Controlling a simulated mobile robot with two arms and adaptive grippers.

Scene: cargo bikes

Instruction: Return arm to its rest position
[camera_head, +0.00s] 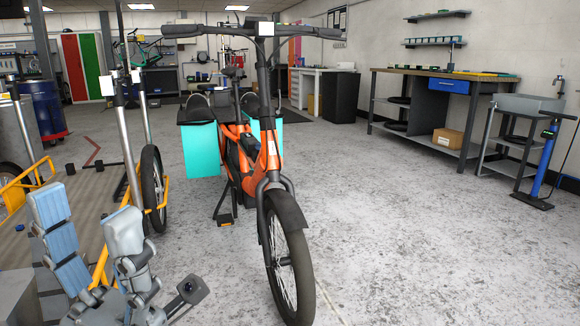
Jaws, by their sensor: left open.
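My left gripper (87,218) is at the bottom left of the head view, with its jointed grey fingers pointing up. One finger shows pale blue pads, and the fingers stand apart with nothing between them. A further grey link with a dark round end reaches to the right, low in the picture. The gripper is left of the orange cargo bike (270,155) in the picture. The bike stands upright in the middle, front wheel towards me, with turquoise side bags (201,148). My right gripper is not in view.
A second bike wheel (152,188) and yellow frame parts stand behind the gripper. A workbench (400,76) with a cardboard box (447,138) on its lower shelf is at the right, near a grey cart (522,104) and a blue pump (543,165). The grey floor at front right is clear.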

